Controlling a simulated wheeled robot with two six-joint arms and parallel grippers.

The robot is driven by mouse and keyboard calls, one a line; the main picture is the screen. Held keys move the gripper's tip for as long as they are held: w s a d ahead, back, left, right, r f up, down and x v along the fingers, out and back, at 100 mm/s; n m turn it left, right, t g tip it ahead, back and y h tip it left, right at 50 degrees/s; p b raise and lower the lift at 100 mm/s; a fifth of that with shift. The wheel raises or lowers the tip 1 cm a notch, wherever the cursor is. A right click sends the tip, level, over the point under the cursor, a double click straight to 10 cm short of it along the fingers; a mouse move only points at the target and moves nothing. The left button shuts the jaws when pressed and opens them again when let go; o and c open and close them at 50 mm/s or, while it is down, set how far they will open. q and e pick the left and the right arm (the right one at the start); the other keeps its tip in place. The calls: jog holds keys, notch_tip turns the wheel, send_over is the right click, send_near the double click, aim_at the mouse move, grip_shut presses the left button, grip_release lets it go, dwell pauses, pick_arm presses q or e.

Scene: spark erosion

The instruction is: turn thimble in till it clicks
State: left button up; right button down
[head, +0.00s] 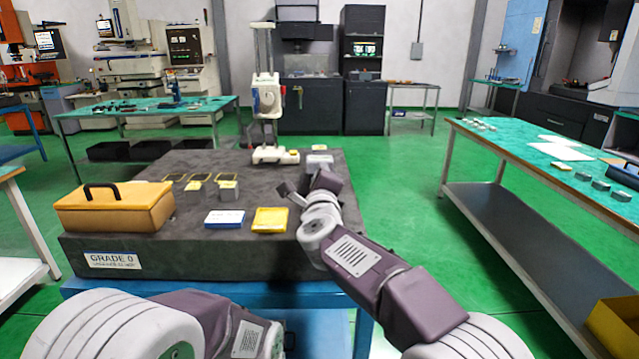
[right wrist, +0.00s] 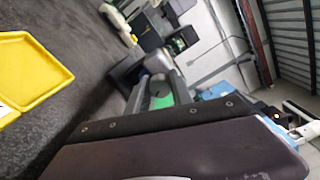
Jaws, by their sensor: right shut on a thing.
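My right arm reaches over the dark stone plate, and its gripper (head: 290,194) is low near the plate's right part. In the right wrist view the gripper (right wrist: 157,84) is shut around a small grey rounded piece (right wrist: 158,88), apparently the thimble. The fingers hide most of it, and I cannot read any marks or see its angle. A light grey block (head: 320,161) shows just beyond my right wrist in the head view; I cannot tell what it is. My left arm is at the bottom of the head view, with its gripper out of sight.
On the stone plate (head: 190,255) are a tan case (head: 115,208), a white-blue card (head: 225,219), a yellow tray (head: 271,220), small metal blocks (head: 229,191) and a tall white height gauge (head: 266,95). The yellow tray also shows in the right wrist view (right wrist: 32,72).

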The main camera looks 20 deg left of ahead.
jog(key=m+b, duration=0.3)
jog(key=m, duration=0.4)
jog(key=shift+f, duration=0.15)
jog(key=m+b, duration=0.2)
jog(key=m, duration=0.4)
jog(key=shift+d+m, duration=0.1)
jog(key=shift+m, duration=0.3)
jog(key=m+b, duration=0.2)
jog(key=m, duration=0.4)
jog(key=shift+b, duration=0.35)
jog(key=m+b, duration=0.1)
jog(key=m, duration=0.5)
jog(key=shift+b, duration=0.35)
jog(key=shift+m, duration=0.4)
jog(key=c, duration=1.1)
grip_release()
jog(key=shift+d, duration=0.1)
